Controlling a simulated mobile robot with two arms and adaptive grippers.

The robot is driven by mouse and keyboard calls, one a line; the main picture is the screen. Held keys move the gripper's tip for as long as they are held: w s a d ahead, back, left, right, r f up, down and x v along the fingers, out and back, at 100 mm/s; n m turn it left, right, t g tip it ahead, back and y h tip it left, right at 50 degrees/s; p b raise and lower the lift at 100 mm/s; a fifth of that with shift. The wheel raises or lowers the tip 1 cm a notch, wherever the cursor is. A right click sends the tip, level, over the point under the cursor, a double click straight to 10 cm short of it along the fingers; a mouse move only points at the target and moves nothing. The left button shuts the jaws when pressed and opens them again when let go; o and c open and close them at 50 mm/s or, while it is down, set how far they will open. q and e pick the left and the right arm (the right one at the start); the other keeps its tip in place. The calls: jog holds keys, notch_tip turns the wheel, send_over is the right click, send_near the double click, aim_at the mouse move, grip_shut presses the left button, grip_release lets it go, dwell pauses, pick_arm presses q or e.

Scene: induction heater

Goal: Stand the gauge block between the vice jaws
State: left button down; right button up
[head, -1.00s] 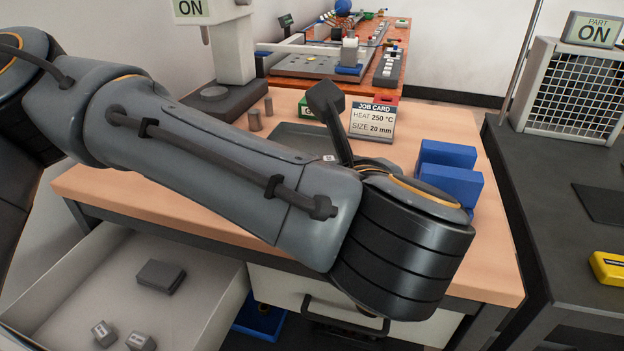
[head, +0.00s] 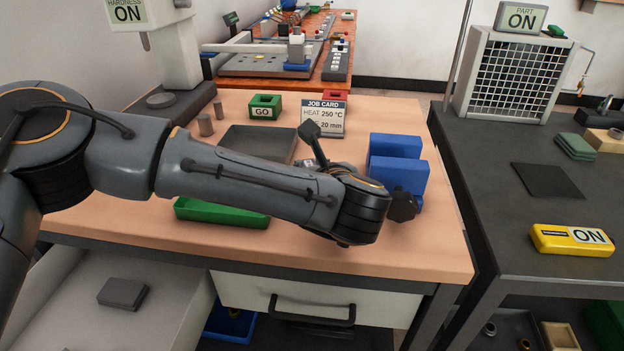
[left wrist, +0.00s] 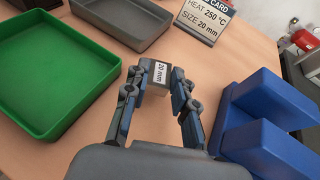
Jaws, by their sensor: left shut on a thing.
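My left gripper (left wrist: 158,88) is shut on the gauge block (left wrist: 155,76), a small grey block with a white "20 mm" label, in the left wrist view. The block is above the bench, left of the vice and apart from it. The vice has two blue jaws, the rear one (head: 395,146) and the front one (head: 400,178), with a gap between them. They also show in the left wrist view, as the rear jaw (left wrist: 258,97) and front jaw (left wrist: 270,150). My right gripper is not in view.
A green tray (left wrist: 50,80) lies left of the gripper and a grey tray (head: 262,143) behind it. The job card (head: 323,118) stands behind, reading 250 °C and 20 mm. An open drawer (head: 60,310) holds a grey block (head: 122,293). The bench's front right is clear.

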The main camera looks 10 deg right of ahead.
pick_arm(q)
jog(key=shift+w+f, duration=0.2)
jog(key=shift+f, duration=1.55)
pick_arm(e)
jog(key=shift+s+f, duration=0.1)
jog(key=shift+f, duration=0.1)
pick_arm(q)
jog(key=c, duration=1.2)
grip_release()
jog(key=shift+f, duration=0.1)
jog(key=shift+o, duration=0.5)
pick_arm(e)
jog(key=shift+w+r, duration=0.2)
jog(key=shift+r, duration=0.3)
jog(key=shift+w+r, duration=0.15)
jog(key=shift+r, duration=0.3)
